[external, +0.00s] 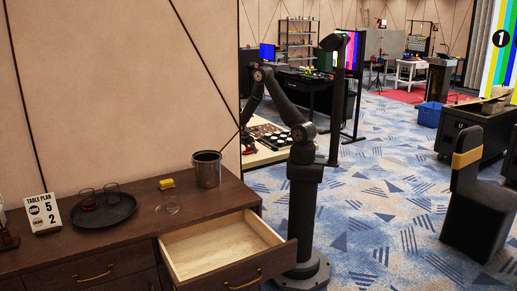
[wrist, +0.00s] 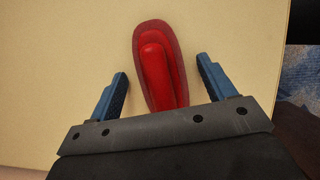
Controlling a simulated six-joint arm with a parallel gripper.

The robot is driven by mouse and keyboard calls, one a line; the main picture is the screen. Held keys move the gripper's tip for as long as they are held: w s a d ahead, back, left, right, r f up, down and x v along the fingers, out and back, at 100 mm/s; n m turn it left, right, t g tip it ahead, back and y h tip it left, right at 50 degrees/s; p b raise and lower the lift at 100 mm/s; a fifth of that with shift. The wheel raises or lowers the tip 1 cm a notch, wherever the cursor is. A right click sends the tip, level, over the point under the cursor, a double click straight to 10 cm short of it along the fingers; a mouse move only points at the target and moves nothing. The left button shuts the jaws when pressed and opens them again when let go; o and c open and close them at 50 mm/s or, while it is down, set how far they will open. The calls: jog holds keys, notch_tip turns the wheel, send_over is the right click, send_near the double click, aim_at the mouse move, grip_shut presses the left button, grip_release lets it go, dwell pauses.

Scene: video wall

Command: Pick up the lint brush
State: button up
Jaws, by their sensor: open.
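The red lint brush (wrist: 155,72) lies on a pale tan surface (wrist: 60,70) in the wrist view. It is long and rounded, with a darker red rim and a raised bright red middle. Its near end is hidden behind the body of my gripper (wrist: 162,66). My gripper is open, with one blue finger on each side of the brush and a visible gap on both sides. I cannot make out the brush there.
The pale surface ends at the right in the wrist view, with dark material and blue carpet beyond. Several dark items (external: 270,138) stand on the pale table. A wooden cabinet with an open, empty drawer (external: 220,245) and a metal bucket (external: 207,170) stands in front.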

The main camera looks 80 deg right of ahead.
jog(key=c, duration=1.1)
jog(key=shift+r, duration=0.1)
